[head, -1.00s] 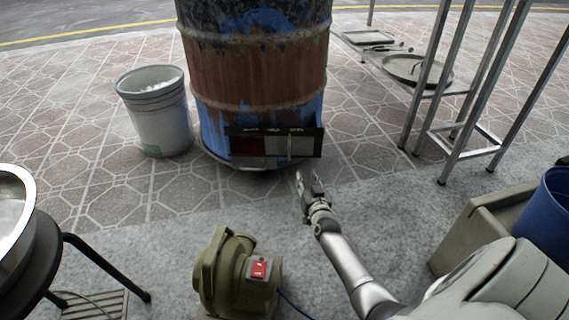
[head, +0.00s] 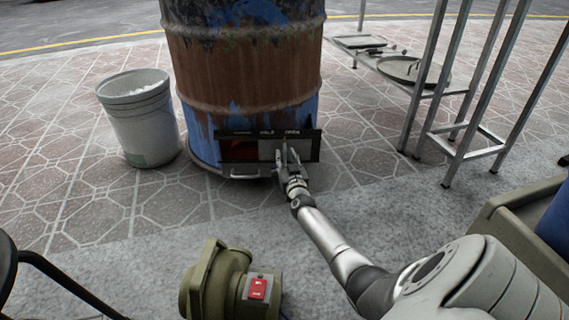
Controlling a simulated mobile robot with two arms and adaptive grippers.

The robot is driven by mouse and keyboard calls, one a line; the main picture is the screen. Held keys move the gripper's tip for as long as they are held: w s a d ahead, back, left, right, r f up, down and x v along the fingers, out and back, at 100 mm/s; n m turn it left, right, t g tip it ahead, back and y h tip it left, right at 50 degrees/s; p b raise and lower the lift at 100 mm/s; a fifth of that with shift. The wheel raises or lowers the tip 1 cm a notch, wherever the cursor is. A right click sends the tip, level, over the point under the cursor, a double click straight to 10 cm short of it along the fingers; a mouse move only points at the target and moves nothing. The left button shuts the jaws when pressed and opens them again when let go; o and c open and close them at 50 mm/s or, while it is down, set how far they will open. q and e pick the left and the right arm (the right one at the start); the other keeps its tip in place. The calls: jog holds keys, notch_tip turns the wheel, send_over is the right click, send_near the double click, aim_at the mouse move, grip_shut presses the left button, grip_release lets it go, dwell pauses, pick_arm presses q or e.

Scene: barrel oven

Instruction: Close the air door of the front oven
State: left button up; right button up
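The front oven is a rusty, blue-painted barrel (head: 245,70) standing on the paving. Low on its front is a black frame with the air door, a grey sliding panel (head: 267,149) in the frame's middle and right part. Left of the panel, a dark reddish opening (head: 238,151) shows. My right gripper (head: 287,156) is at the panel's right part, its two fingers apart on either side of the small upright handle. Whether the fingers touch the handle is too small to tell. My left gripper is out of view.
A white bucket (head: 140,115) stands left of the barrel. A green blower with a red switch (head: 257,289) is in front, near the bottom. A metal rack (head: 415,115) stands at the right, and an olive box (head: 520,215) is at the right edge.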

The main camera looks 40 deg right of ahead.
jog(key=shift+b+x, duration=0.4)
jog(key=shift+x, duration=0.55)
jog(key=shift+c, duration=0.5)
grip_shut()
